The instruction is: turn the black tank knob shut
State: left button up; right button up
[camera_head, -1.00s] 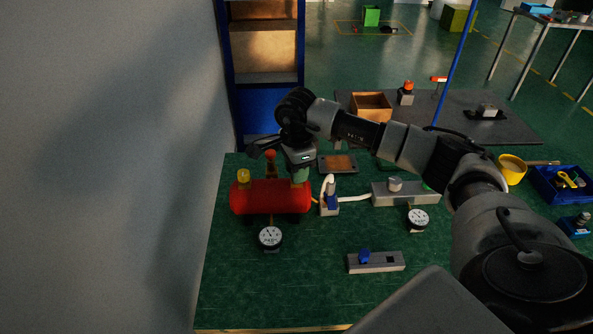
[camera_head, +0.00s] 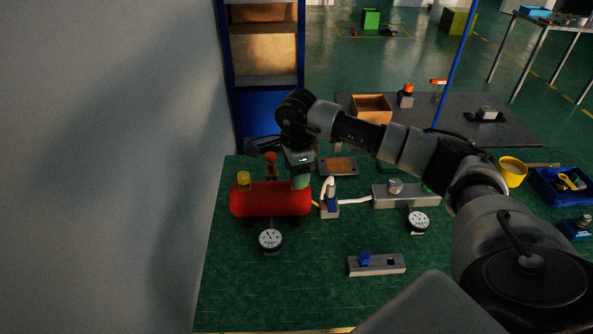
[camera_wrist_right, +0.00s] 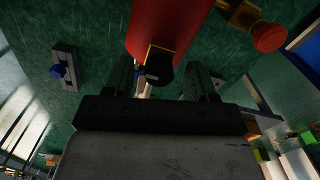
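The red tank (camera_head: 262,199) lies on its side on the green bench in the head view. It also shows at the top of the right wrist view (camera_wrist_right: 172,28). The black tank knob (camera_wrist_right: 159,67) sits at the tank's end, by a brass-coloured fitting, in the right wrist view. My right gripper (camera_wrist_right: 160,80) is open, with one finger on each side of the knob and a gap visible at both sides. In the head view my right gripper (camera_head: 301,181) is at the tank's right end and hides the knob. My left gripper is not in view.
A red knob on a brass stem (camera_head: 270,160) stands behind the tank. A gauge (camera_head: 270,240) is in front, and another gauge (camera_head: 418,219) is to the right. A small blue-and-white valve (camera_head: 329,201) stands close right of the tank. The front bench is mostly clear.

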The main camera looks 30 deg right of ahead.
notch_tip(320, 180, up, 11)
jog(key=b, duration=0.1)
dwell(0.6)
jog(key=shift+f, duration=0.15)
